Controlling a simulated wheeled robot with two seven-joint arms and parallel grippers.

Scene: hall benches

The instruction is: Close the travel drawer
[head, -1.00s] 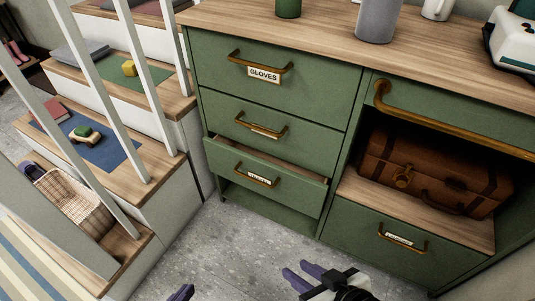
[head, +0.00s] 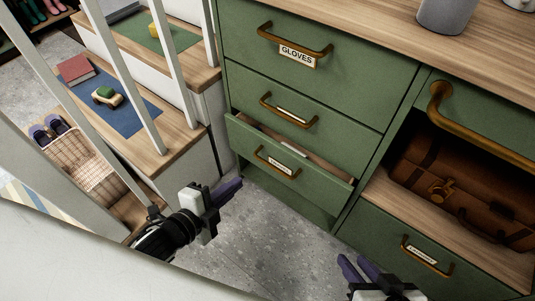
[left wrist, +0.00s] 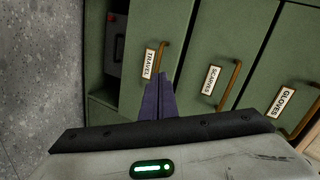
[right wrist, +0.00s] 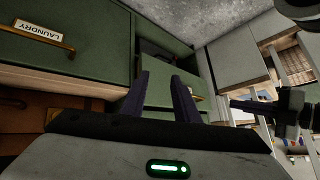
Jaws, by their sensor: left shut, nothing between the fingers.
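The travel drawer (head: 275,165) is the third green drawer down in the left column. It stands partly pulled out, its open top showing, with a brass handle and a small label on its front. In the left wrist view its label reads TRAVEL (left wrist: 149,63), and its handle is beside the label. My left gripper (head: 228,190) is shut and empty, left of and in front of the drawer; whether it touches cannot be told. My right gripper (head: 358,268) is open and empty, low in front of the cabinet, right of the drawer; it also shows in the right wrist view (right wrist: 161,90).
Closed drawers labelled GLOVES (head: 297,56) and SCARVES (left wrist: 212,80) are above. A brown suitcase (head: 460,185) lies in the open bay to the right, above a LAUNDRY drawer (head: 415,256). Wooden steps with white rails (head: 125,85) stand left. Grey floor (head: 265,240) is clear before the cabinet.

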